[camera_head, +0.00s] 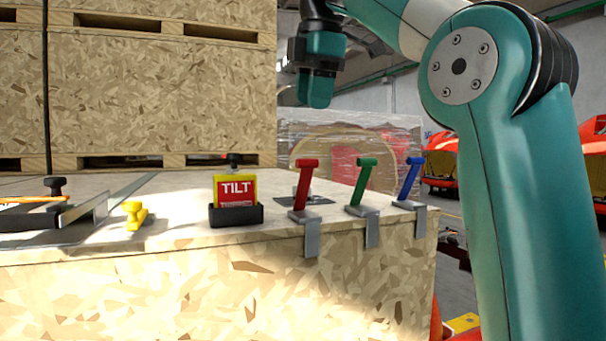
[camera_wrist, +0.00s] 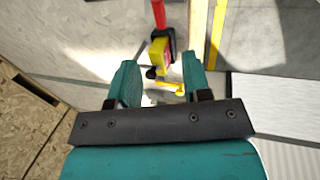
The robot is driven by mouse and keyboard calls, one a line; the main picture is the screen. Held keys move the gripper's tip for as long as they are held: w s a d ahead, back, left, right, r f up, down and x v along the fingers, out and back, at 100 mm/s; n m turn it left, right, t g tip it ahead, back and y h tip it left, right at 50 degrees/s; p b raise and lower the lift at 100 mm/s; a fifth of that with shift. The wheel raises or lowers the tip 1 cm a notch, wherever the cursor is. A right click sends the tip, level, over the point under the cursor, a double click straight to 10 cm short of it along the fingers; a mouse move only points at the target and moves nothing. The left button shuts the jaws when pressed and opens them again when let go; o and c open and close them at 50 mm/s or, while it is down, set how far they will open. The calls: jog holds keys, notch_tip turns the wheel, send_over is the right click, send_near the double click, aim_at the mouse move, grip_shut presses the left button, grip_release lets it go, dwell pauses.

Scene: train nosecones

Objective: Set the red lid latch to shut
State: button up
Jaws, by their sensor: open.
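The red lid latch (camera_head: 304,186) is a T-handled lever standing raised near the front edge of the pale crate lid (camera_head: 180,240). Its grey metal bracket (camera_head: 312,238) hangs over that edge. My gripper (camera_head: 316,98) is high in the head view, above the lid and clear of the red latch. In the wrist view my gripper (camera_wrist: 160,78) is open, its two teal fingers apart. Red and yellow parts show beyond and between the fingers; I cannot tell whether the red latch is among them. Nothing is seen held.
A green latch (camera_head: 363,180) and a blue latch (camera_head: 409,180) stand to the right of the red one. A red and yellow TILT indicator (camera_head: 237,192) in a black holder is to its left. A yellow knob (camera_head: 134,214) is farther left. Stacked crates (camera_head: 160,90) rise behind.

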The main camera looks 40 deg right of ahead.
aim_at(304, 167)
jog(key=b+x, duration=0.5)
jog(key=x, duration=0.9)
jog(key=shift+f+b, duration=0.15)
jog(key=shift+b, duration=0.15)
jog(key=shift+c, duration=0.2)
grip_shut()
